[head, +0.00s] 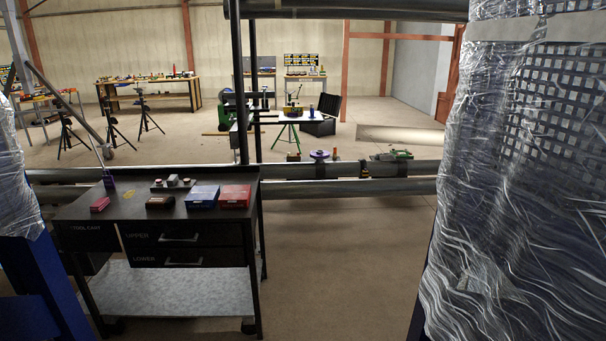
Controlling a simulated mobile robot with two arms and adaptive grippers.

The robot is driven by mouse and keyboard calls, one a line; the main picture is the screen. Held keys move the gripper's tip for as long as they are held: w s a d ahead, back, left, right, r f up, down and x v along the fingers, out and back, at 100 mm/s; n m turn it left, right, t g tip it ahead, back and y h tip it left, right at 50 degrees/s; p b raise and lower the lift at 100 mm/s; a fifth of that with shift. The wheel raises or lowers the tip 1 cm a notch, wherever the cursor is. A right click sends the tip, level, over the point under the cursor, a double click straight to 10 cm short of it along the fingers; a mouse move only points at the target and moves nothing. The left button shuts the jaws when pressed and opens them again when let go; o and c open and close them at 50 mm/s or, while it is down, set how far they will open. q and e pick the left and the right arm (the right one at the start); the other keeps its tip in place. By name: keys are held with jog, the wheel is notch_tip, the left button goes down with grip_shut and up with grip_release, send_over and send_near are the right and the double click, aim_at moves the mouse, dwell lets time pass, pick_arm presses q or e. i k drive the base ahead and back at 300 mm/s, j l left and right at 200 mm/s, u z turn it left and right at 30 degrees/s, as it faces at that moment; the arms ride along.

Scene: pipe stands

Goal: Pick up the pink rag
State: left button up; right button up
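A small pink folded item (100,204), which looks like the pink rag, lies on the black top of the tool cart (135,210), near its left front edge. It is small in the head view, so its texture cannot be made out. Neither of my grippers shows in the head view.
On the cart are a dark brown item (160,202), a blue box (202,196), a red box (235,196) and a purple bottle (108,179). Long pipes (340,188) run behind it. A plastic-wrapped stack (530,190) fills the right side. The floor (335,265) between is clear.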

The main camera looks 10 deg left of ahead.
aim_at(97, 206)
jog(key=i+j, duration=0.4)
jog(key=j, duration=0.15)
jog(key=i+j, duration=0.8)
jog(key=j, duration=0.25)
